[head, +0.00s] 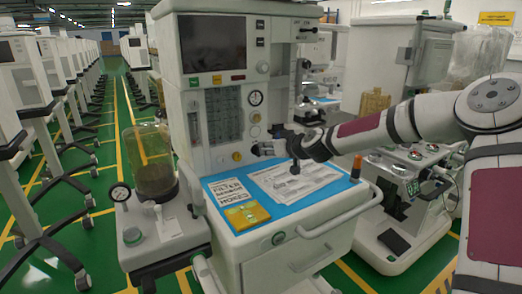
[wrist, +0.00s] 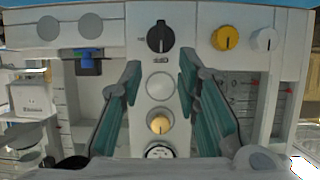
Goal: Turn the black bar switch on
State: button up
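The black bar switch (wrist: 160,37) is a round black knob with a raised bar, on the pale front panel of the anaesthesia machine (head: 218,120). In the wrist view it is at the top middle, just beyond the fingertips and between their lines. My gripper (wrist: 159,68) is open and empty, with one green-padded finger on each side. It looks apart from the switch. In the head view my gripper (head: 264,148) reaches left to the lower right of the panel; I cannot clearly make out the switch there.
A yellow knob (wrist: 225,38) and a white knob (wrist: 264,39) are beside the switch. A smaller yellow knob (wrist: 159,124) and a gauge (wrist: 160,151) share its column. Below my arm is a blue worktop (head: 222,190) with papers (head: 295,182) and a yellow pack (head: 246,215).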

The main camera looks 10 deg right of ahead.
aim_at(258, 151)
jog(key=x, duration=0.6)
jog(key=shift+w+a+f+b, duration=0.15)
jog(key=shift+w+b, duration=0.05)
jog(key=shift+b, duration=0.1)
grip_shut()
